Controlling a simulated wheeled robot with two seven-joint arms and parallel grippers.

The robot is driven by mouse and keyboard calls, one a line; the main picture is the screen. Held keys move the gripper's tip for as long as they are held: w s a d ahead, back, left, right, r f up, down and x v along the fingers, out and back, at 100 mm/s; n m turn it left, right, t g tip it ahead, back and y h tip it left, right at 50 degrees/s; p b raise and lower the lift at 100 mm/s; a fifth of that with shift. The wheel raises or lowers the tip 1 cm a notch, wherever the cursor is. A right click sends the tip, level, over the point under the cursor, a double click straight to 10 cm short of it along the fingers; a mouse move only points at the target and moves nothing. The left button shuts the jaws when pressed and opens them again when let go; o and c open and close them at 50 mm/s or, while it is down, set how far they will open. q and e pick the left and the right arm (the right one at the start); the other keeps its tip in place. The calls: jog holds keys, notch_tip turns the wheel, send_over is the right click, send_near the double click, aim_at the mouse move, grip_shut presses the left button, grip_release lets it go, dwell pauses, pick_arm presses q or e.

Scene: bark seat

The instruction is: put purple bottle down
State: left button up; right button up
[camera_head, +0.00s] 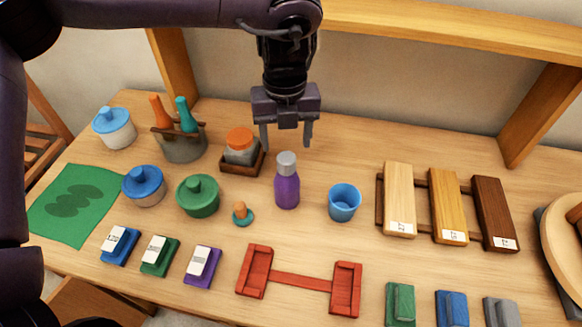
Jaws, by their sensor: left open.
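The purple bottle (287,188) has a grey cap and stands upright on the wooden table, near its middle. My left gripper (287,141) is open and empty. Its two fingers point down, above and behind the bottle in the picture, with the cap just below and between them. The fingers look apart from the bottle. My right gripper does not show.
A green-lidded pot (198,195) is further left. A red rack (300,281) lies in front. Wooden blocks (449,206) are at the right.

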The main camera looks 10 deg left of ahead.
aim_at(286, 157)
pick_arm(q)
jog(key=f, duration=0.2)
jog(key=f+p, duration=0.1)
jog(key=f, duration=0.1)
jog(key=f+p, duration=0.1)
jog(key=f, duration=0.1)
jog(key=shift+s+d+f, duration=0.1)
jog(key=shift+s+f, duration=0.1)
jog(key=shift+s, duration=0.2)
jog(key=shift+f, duration=0.35)
jog(key=shift+c, duration=0.3)
grip_shut()
